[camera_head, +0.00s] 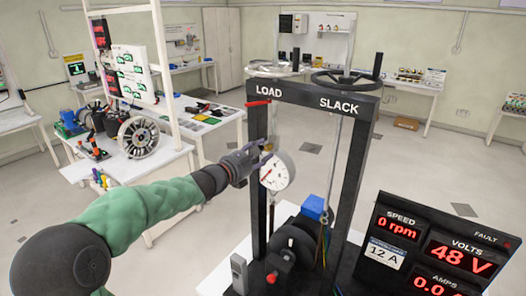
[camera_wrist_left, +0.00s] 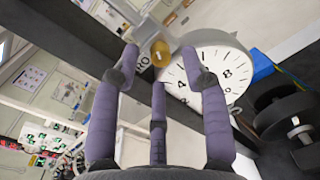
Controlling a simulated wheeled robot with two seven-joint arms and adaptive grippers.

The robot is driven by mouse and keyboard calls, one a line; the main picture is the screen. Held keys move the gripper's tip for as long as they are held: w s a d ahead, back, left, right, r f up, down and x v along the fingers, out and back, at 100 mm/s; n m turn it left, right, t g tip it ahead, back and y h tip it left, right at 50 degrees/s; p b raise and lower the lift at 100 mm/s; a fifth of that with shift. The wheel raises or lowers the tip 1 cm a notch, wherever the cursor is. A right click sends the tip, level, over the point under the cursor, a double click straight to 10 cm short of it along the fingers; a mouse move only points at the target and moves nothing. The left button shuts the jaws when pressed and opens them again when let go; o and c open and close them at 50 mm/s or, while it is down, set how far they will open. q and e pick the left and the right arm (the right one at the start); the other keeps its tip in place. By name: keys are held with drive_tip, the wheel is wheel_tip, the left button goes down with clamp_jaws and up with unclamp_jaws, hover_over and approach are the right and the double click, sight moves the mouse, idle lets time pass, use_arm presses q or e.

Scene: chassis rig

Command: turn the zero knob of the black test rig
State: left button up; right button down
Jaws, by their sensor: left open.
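The black test rig (camera_head: 360,150) stands in the middle of the head view, with LOAD and SLACK on its top beam. A round white dial gauge (camera_head: 278,172) hangs inside its frame; it also shows in the left wrist view (camera_wrist_left: 212,70). The small brass zero knob (camera_wrist_left: 160,53) sits at the gauge's edge, beside lettering that is partly hidden. My left gripper (camera_head: 262,148) is at the gauge's upper left. In the left wrist view its purple fingers (camera_wrist_left: 159,66) are spread open, with the knob just beyond and between the tips. I cannot tell whether they touch it.
A handwheel (camera_head: 346,80) tops the rig. A readout panel (camera_head: 432,250) stands at the right front. A white bench with a spoked wheel (camera_head: 139,138) is at the left. Open floor lies behind.

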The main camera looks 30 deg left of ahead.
use_arm(q)
drive_tip(key=s+a, duration=0.1)
drive_tip(key=s, duration=0.9)
drive_tip(key=shift+a, duration=0.15)
drive_tip(key=shift+r, duration=0.1)
drive_tip(key=s+d+f+m+g+h+b, duration=0.1)
drive_tip(key=d+f+m+g+b, duration=0.25)
drive_tip(key=f, duration=1.05)
drive_tip(key=s+d+f+m+g, duration=0.2)
drive_tip(key=d+f+m+g, duration=0.3)
drive_tip(key=f, duration=0.9)
drive_tip(key=s+d+f+m+g+h+b, duration=0.1)
drive_tip(key=d+f+m+g, duration=0.3)
drive_tip(key=f, duration=1)
drive_tip(key=s+d+f+m+g+b, duration=0.1)
drive_tip(key=s+d+f+m, duration=0.4)
drive_tip(key=f, duration=0.4)
drive_tip(key=s+d+f+m+g+b, duration=0.2)
drive_tip(key=s+d+f+m, duration=0.3)
drive_tip(key=s+d+f, duration=0.2)
drive_tip(key=s+d+f+m+g+b, duration=0.1)
drive_tip(key=s+d+f+m+b, duration=0.1)
drive_tip(key=s+d+f+m, duration=0.4)
wheel_tip(320, 180, down, 5)
drive_tip(key=shift+s+f, duration=0.15)
drive_tip(key=shift+g, duration=0.25)
